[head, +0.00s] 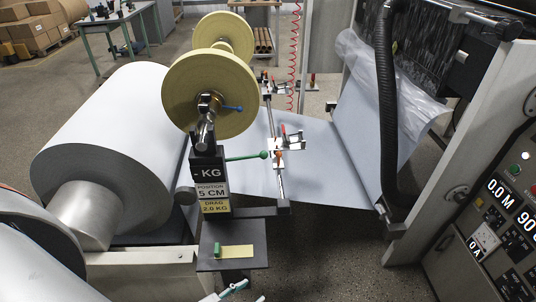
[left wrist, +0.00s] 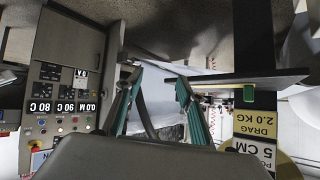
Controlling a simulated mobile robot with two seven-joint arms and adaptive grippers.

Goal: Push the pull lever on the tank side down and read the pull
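A dark post carries a black pull display (head: 209,172) that reads "- KG". Labels below it read "POSITION 5 CM" and "DRAG 2.0 KG"; the drag label (left wrist: 255,123) shows upside down in the left wrist view. A lever with a green knob (head: 264,154) sticks out to the right from the post, roughly level. A blue-knobbed lever (head: 238,109) is at the yellow disc's hub. My left gripper (head: 232,290) is at the bottom edge of the head view, below the post and apart from both levers. Its teal fingers (left wrist: 160,78) are spread and empty. My right gripper is not seen.
A small shelf (head: 216,264) below the post holds a green block and a yellow strip. A large paper roll (head: 105,145) is at left. A black hose (head: 386,110) hangs at right, near a control panel (head: 505,225). Bare floor (head: 335,260) shows between post and panel.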

